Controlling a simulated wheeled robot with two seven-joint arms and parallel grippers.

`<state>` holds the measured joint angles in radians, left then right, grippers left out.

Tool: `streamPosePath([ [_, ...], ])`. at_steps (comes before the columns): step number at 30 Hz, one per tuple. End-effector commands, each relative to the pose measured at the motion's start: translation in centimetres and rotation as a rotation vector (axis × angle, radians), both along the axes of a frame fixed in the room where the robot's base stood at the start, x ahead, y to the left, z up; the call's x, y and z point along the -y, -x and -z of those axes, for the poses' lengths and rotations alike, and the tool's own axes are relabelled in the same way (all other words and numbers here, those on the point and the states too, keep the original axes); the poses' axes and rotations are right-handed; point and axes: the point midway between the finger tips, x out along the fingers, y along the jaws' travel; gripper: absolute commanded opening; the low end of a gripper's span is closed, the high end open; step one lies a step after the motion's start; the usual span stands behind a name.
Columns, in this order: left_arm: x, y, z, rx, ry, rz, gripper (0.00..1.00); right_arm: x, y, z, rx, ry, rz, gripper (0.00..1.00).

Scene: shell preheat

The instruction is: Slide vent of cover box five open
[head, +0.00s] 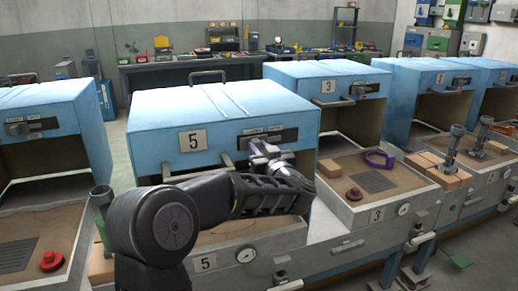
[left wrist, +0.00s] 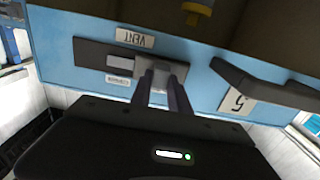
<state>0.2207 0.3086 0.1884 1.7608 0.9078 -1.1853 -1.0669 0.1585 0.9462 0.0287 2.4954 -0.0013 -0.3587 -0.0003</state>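Cover box five (head: 215,105) is a blue cover with a "5" plate (head: 193,140) on its front. Its dark vent plate (head: 284,135) is at the upper right of that front, partly hidden by my gripper. In the left wrist view the vent plate (left wrist: 92,53) appears upside down below a "VENT" label (left wrist: 135,38). My left gripper (head: 262,148) is at the vent. Its two fingers (left wrist: 165,85) stand apart on either side of a small grey vent knob (left wrist: 165,67); I cannot tell whether they clamp it. My right gripper is not in view.
Another blue cover (head: 50,105) stands at the left. A bar handle (left wrist: 265,85) is beside my gripper on box five's front.

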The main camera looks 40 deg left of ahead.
Motion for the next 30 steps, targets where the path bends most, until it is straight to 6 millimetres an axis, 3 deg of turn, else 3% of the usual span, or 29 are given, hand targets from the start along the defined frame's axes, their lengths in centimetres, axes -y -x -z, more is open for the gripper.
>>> streamPosePath([
  [7,0.01,0.01,-0.01,0.000,0.000,0.000,0.00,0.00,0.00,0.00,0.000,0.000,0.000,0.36],
  [30,0.02,0.00,-0.01,0.000,0.000,0.000,0.00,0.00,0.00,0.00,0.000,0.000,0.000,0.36],
])
